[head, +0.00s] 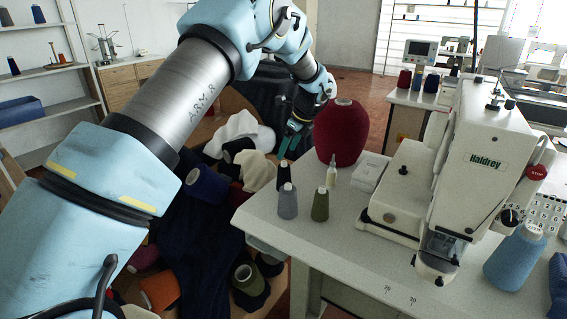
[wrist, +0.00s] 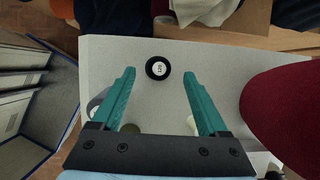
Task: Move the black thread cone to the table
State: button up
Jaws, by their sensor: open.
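The black thread cone (head: 284,174) stands upright near the left corner of the white table (head: 345,238), behind a grey cone. The wrist view shows the black cone (wrist: 157,68) from above, its pale top disc facing up, on the pale tabletop (wrist: 150,47). My gripper (head: 288,150) is just above it, pointing down. In the wrist view, the teal fingers of my gripper (wrist: 159,74) are spread apart, with the cone between the lines of their tips. I see no contact, and nothing is held.
A grey cone (head: 288,203), an olive cone (head: 320,205) and a small pale bottle (head: 331,174) stand close by. A large dark red cone (head: 342,132) is behind them. A Haldrey sewing machine (head: 478,150) fills the right. A bin with fabric and cones lies left of the table.

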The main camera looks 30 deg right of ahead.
jog(key=a+v, duration=0.1)
jog(key=v, duration=0.4)
jog(key=a+r+n+g+h, duration=0.1)
jog(key=a+r+n+g, duration=0.1)
jog(key=a+n, duration=1.9)
jog(key=s+a+n, duration=0.4)
jog(key=s+a, duration=0.4)
jog(key=a, duration=0.4)
jog(key=s+a+f+n+h, duration=0.1)
jog(key=s+a+n, duration=0.3)
jog(key=s+a, duration=0.4)
jog(key=a+b, duration=0.1)
jog(key=a, duration=0.3)
jog(key=shift+s+a+f+g, duration=0.15)
jog(key=shift+a+g, duration=0.15)
